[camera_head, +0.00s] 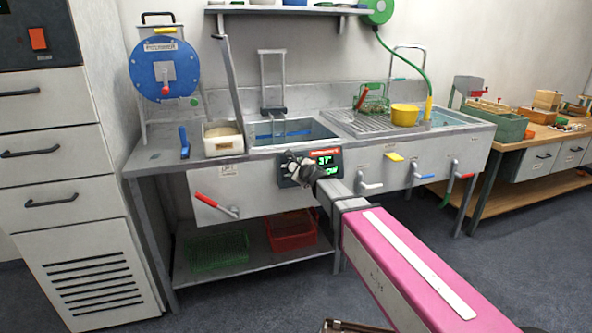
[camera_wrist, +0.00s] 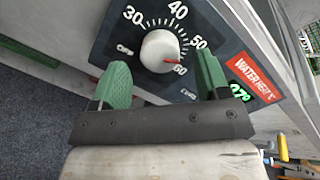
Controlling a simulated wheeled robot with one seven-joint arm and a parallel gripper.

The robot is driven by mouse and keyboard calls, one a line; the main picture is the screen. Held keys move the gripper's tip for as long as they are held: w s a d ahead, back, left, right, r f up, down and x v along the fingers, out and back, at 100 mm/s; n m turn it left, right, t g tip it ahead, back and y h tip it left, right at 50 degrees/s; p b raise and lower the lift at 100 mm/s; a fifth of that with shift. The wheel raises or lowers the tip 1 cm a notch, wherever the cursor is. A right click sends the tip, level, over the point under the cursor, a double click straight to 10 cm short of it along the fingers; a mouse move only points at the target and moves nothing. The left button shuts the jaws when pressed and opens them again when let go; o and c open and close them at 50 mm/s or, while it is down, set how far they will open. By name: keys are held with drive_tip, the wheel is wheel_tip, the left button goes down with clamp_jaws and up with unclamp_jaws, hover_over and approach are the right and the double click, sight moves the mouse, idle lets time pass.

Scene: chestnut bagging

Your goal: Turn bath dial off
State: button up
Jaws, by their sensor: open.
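The bath dial (camera_wrist: 160,51) is a round white knob on a dark panel (camera_wrist: 112,38) with printed marks 30, 40, 50 and 60. Its red pointer line points right and slightly down, near 60. In the head view my gripper (camera_head: 301,167) is at the panel on the sink unit's front and hides the dial. The green display (camera_head: 325,160) reads about 37.
The basin (camera_head: 290,132) is above the panel. A red crate (camera_head: 291,231) is on the shelf below.

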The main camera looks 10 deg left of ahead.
drive_tip(key=shift+x, duration=0.9)
drive_tip(key=c, duration=0.9)
